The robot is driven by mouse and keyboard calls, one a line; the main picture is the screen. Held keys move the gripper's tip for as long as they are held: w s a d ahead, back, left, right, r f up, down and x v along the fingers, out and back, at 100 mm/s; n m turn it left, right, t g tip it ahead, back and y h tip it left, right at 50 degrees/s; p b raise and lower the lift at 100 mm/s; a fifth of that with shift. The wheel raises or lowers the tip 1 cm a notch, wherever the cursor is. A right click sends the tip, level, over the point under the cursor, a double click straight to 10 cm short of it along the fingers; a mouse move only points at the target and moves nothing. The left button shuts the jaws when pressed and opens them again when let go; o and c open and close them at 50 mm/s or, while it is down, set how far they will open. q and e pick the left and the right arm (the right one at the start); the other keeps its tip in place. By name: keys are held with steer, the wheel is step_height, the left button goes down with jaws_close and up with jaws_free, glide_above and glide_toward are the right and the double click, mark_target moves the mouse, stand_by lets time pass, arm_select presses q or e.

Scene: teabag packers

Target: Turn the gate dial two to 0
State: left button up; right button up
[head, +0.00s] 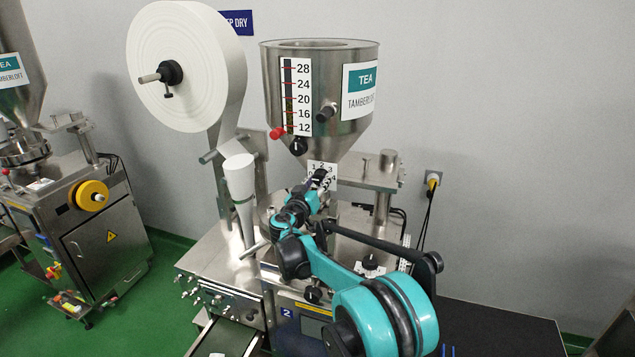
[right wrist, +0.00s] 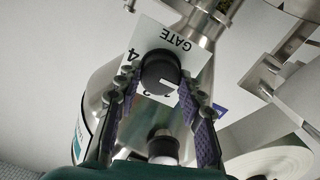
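The gate dial (head: 320,176) is a small dark knob on a white numbered plate under the steel hopper of the machine marked 2. In the right wrist view the round black knob (right wrist: 160,70) sits on a white plate (right wrist: 191,50) reading GATE, with 4, 2 and 1 visible. The 0 is hidden there and the pointer's setting is not clear. My right gripper (right wrist: 160,78) has its two fingers apart, one on each side of the knob. Its tips are close to the knob; I cannot tell whether they touch. My left gripper is out of view.
The hopper (head: 279,80) above carries a level scale, a red knob (head: 277,133) and black knobs. A large paper roll (head: 200,65) stands left of it. Another black dial (head: 371,262) is below right. A second machine (head: 85,230) stands far left.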

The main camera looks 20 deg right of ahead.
steer(key=c, duration=0.3)
steer(key=n+b, duration=0.1)
steer(key=n, duration=0.2)
steer(key=shift+n+b, duration=0.3)
steer(key=n+b, duration=0.1)
steer(key=n, duration=0.3)
steer(key=shift+n, duration=0.3)
steer(key=n+b, duration=0.1)
steer(key=n, duration=0.4)
steer(key=shift+a+f+b, duration=0.1)
steer(key=shift+b, duration=0.2)
steer(key=shift+n+b, duration=0.3)
steer(key=shift+n, duration=2.1)
